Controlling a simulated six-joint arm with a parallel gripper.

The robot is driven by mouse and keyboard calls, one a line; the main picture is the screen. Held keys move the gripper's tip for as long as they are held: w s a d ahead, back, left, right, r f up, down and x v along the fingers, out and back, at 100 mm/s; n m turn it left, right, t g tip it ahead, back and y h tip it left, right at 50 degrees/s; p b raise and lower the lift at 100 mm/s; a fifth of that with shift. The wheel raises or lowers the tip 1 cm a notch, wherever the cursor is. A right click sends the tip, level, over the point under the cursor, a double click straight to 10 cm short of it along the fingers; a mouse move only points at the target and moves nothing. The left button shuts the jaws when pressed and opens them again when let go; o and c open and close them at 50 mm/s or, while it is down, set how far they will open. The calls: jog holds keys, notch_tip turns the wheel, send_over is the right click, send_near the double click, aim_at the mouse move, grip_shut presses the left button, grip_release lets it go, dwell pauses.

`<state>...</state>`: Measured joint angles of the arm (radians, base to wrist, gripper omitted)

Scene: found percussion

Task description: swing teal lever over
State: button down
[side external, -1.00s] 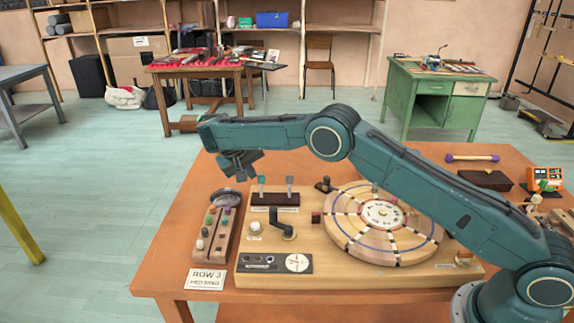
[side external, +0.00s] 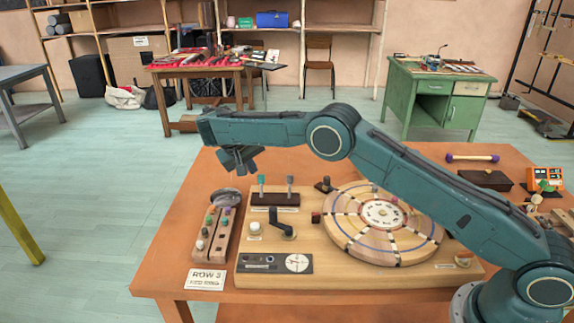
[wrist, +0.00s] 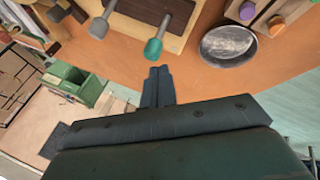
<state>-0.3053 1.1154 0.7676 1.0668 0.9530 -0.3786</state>
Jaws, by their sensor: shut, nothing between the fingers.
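The teal lever (side external: 261,182) stands upright on a dark brown block (side external: 275,200) at the back left of the wooden board, left of a grey lever (side external: 290,182). In the wrist view the teal tip (wrist: 153,48) lies just beyond my fingertips, and the grey lever (wrist: 98,27) is to its left. My gripper (side external: 240,170) is up in the air to the left of the teal lever, shut and empty. Its closed fingers (wrist: 159,72) show in the wrist view with a visible gap to the teal tip.
A round metal dish (side external: 225,197) and a block with coloured knobs (side external: 214,233) lie left of the board. A black crank (side external: 282,228) is in front of the levers. A large segmented wheel (side external: 345,235) fills the board's right side.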

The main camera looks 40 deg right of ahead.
jog(key=shift+f, duration=0.7)
jog(key=shift+s+a+f, duration=0.3)
jog(key=shift+s+a, duration=0.45)
jog(key=shift+s, duration=0.05)
jog(key=shift+s+a+f, duration=0.25)
jog(key=shift+s+a, duration=0.5)
jog(key=shift+s+a+f+t+h, duration=0.65)
jog(key=shift+s+t+h, duration=0.15)
jog(key=shift+h, duration=0.3)
jog(key=s+a+r, duration=0.2)
jog(key=a+r, duration=0.6)
jog(key=a, duration=0.2)
jog(key=s+d+r+t+y, duration=0.1)
jog(key=s+d+r+y, duration=0.1)
jog(key=d+r, duration=0.85)
jog(key=s+d+r+n+y, duration=0.1)
jog(key=s+d+r+y, duration=0.1)
jog(key=s+d+r, duration=0.4)
jog(key=shift+s+r+n, duration=0.3)
jog(key=shift+s+r, duration=1.1)
jog(key=shift+s, duration=0.9)
